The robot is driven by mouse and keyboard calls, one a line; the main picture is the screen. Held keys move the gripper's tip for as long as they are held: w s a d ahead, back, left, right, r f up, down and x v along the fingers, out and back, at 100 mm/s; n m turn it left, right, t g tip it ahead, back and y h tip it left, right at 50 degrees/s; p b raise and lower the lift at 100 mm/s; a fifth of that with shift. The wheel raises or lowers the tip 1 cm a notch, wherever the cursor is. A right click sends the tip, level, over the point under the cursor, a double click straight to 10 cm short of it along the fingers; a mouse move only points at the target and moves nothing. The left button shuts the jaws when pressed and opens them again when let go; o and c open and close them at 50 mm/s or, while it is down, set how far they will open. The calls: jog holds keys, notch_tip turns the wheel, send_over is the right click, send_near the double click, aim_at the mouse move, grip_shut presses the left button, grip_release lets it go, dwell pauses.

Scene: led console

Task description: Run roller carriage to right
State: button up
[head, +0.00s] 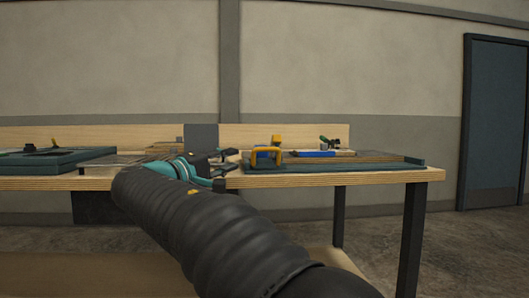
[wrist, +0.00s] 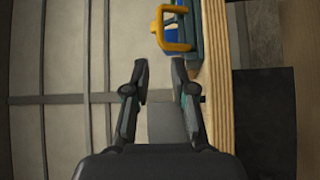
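The roller carriage appears as a blue block (head: 312,154) with a yellow handle (head: 266,156) on a long low track (head: 372,162) on the right part of the bench. In the wrist view the yellow handle (wrist: 172,28) is at the top, beyond my fingertips, with the blue part (wrist: 171,42) behind it. My gripper (head: 222,168) is left of the handle in the head view, apart from it. In the wrist view my gripper (wrist: 159,75) has its two fingers spread with nothing between them. My arm hides part of the bench.
The wooden bench (head: 330,179) runs across the view, with a low backboard (head: 350,131) behind. A teal frame (head: 55,158) lies at the left. A small green-and-dark item (head: 329,143) stands behind the track. A blue door (head: 495,120) is far right.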

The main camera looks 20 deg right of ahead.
aim_at(263, 150)
jog(key=x, duration=1.4)
jog(key=shift+s+d, duration=0.1)
jog(key=shift+s, duration=0.15)
jog(key=shift+f, duration=0.1)
grip_shut()
